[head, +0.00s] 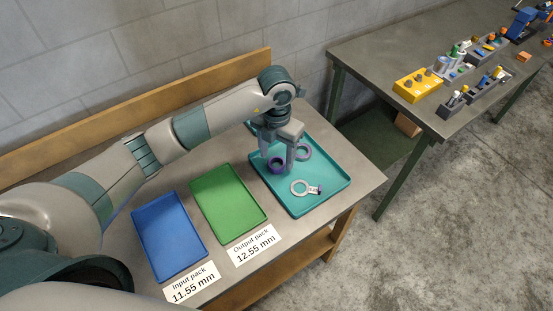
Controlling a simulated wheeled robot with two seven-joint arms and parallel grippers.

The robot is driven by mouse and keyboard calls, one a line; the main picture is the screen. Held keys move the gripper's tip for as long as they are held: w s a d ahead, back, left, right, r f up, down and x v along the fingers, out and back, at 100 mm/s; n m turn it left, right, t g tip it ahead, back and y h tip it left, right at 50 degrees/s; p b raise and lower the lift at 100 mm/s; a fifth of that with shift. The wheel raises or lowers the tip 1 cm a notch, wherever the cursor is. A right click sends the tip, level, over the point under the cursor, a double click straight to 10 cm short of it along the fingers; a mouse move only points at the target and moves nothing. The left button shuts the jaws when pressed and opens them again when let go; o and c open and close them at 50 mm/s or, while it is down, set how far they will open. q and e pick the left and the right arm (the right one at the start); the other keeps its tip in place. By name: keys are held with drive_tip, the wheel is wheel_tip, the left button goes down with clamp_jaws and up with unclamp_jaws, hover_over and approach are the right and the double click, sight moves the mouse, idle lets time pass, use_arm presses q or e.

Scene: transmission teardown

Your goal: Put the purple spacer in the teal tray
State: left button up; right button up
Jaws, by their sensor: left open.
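The teal tray (327,197) lies at the right end of the workbench. My left gripper (279,160) points down over the tray's back left part, with its fingers apart. A dark purple ring (277,167), which looks like the purple spacer, is at its fingertips, low over or on the tray floor. I cannot tell whether the ring touches a finger or the floor. A paler purple-grey ring (305,152) is in the tray just right of the fingers, partly hidden by them. My right gripper is not in view.
A pale ring-shaped tool with a dark end (299,188) lies in the tray's front part. An empty green tray (229,205) and an empty blue tray (169,236) stand to the left, with labels in front. A second table (430,60) holds bins and parts.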

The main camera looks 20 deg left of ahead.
use_arm(q)
wheel_tip(320, 180, up, 10)
drive_tip(key=b, duration=0.2)
drive_tip(key=shift+r, duration=0.1)
idle(0.6)
idle(0.3)
